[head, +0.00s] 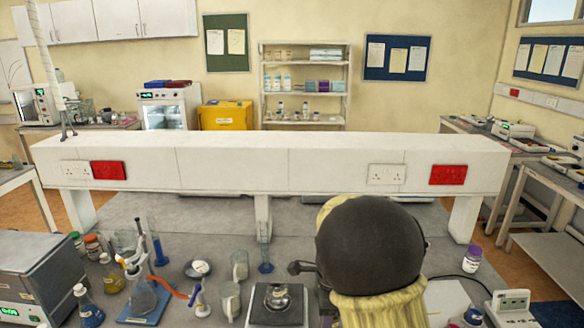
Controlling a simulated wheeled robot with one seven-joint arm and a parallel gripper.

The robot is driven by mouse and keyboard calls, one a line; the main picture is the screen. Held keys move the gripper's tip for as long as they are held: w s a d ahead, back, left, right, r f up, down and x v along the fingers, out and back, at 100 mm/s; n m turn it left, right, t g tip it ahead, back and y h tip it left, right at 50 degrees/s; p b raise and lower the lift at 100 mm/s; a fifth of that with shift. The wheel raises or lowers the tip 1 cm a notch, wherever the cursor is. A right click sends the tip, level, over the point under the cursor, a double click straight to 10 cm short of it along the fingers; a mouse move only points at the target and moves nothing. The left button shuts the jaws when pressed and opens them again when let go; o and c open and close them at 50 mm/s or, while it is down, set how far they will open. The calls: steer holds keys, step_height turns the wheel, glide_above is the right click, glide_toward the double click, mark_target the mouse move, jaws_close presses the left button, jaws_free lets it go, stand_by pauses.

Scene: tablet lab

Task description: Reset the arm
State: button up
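My arm fills the lower right middle of the head view, with a large dark rounded link above a pale yellow one. It stands over the bench (345,205) in front of the white raised shelf (230,172). A small dark part sticks out at the left of the arm, close to the balance; it may be part of my gripper (301,267). The rest of the gripper is hidden behind the arm. I cannot see its fingers clearly or whether it holds anything.
Left of the arm stand a balance (262,318) with a metal object on it, a mug (230,301), a blue-based cylinder (265,255) and several flasks. Right are a purple-lidded jar (472,259) and a white instrument (510,305). The white shelf spans behind the arm.

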steer(key=s+d+n+t, duration=0.1)
steer(key=s+d+n, duration=0.2)
steer(key=s+n, duration=0.4)
steer(key=s+d+n+t, duration=0.1)
steer(key=s+d+n, duration=0.3)
steer(key=s+n, duration=0.4)
steer(key=n, duration=0.3)
steer(key=shift+d+r+n+t+h+b, duration=0.2)
steer(key=shift+n+t+h+b, duration=0.1)
steer(key=shift+b, duration=0.1)
steer(key=shift+s, duration=0.1)
steer(key=shift+c, duration=0.2)
stand_by(0.7)
